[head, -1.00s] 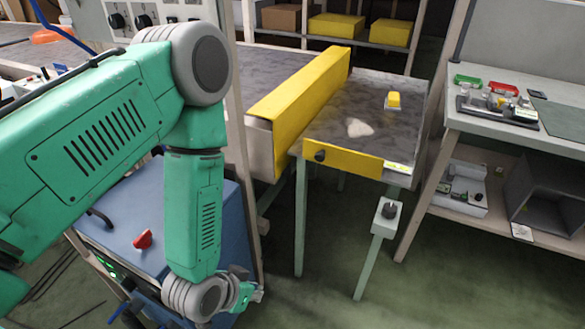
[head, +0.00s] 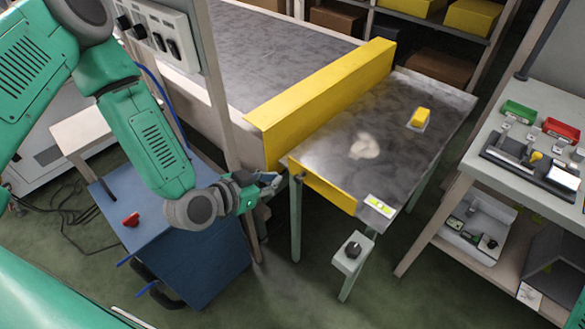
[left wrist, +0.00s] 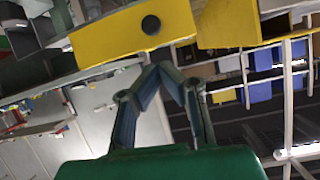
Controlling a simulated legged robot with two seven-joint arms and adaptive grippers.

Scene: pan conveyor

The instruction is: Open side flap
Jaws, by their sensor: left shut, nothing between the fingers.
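The side flap (head: 328,190) is a yellow panel along the front edge of the grey side table (head: 390,130). Its black knob shows in the left wrist view (left wrist: 151,25), where the flap (left wrist: 118,36) crosses the top. In the head view, my left gripper (head: 272,180) is at the flap's left end, beside the knob. In the left wrist view, my left gripper (left wrist: 163,70) is shut and empty, its tips just below the knob. A small gap seems to show between tips and flap; contact cannot be told. My right gripper is out of view.
A long yellow guard (head: 320,100) stands between the conveyor (head: 270,50) and the side table. A blue cabinet (head: 200,240) with a red knob is below my left arm. A post-mounted switch box (head: 352,252) stands in front. A workbench (head: 480,165) is at right.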

